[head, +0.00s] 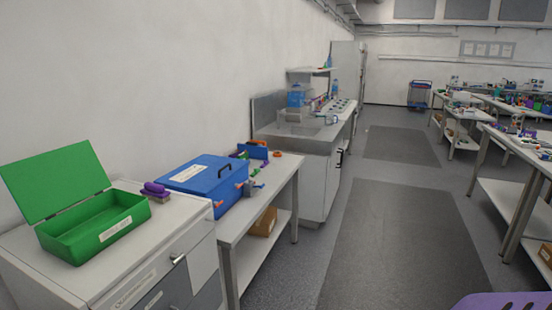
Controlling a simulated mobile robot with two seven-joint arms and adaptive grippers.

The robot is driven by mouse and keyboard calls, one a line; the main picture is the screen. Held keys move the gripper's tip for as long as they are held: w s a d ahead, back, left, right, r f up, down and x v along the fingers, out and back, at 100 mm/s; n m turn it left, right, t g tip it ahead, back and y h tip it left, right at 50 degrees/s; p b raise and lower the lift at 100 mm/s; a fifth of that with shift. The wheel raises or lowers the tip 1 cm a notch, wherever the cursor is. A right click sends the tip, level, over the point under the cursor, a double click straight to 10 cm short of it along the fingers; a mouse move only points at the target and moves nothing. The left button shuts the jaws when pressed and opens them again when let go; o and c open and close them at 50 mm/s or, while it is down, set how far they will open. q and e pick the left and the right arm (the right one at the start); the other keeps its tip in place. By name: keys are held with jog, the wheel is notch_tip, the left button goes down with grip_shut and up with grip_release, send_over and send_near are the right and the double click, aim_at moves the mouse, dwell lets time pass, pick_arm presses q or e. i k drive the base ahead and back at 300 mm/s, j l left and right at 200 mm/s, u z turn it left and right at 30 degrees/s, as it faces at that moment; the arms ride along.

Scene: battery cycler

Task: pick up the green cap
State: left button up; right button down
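I cannot clearly make out a green cap. Small green pieces (256,171) lie among other small parts on the white side table, too small to identify. The large green item is a box (95,226) with its lid (52,180) open, on the cabinet at the left. Neither of my grippers is in view.
A closed blue box (205,178) and a purple item (156,190) are near the green box. A sink unit (300,140) stands beyond the side table. Open grey floor (400,230) runs between it and the benches at right. A purple shape (500,301) cuts the bottom right corner.

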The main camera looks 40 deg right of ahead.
aim_at(243, 156)
jog(key=i+l+z, duration=0.15)
jog(key=l, duration=0.2)
jog(key=i+l+z, duration=0.1)
jog(key=l, duration=0.25)
jog(key=i+l+z, duration=0.15)
jog(key=i+l, duration=0.25)
jog(key=l, duration=0.15)
jog(key=i+l, duration=0.25)
jog(key=l, duration=0.2)
jog(key=i+l, duration=0.25)
jog(key=l, duration=0.15)
jog(key=i+l, duration=0.2)
jog(key=l, duration=0.2)
jog(key=i+l+u, duration=0.35)
jog(key=i+l, duration=0.15)
jog(key=l, duration=0.2)
jog(key=i+l+u, duration=0.15)
jog(key=l, duration=0.25)
jog(key=i, duration=0.05)
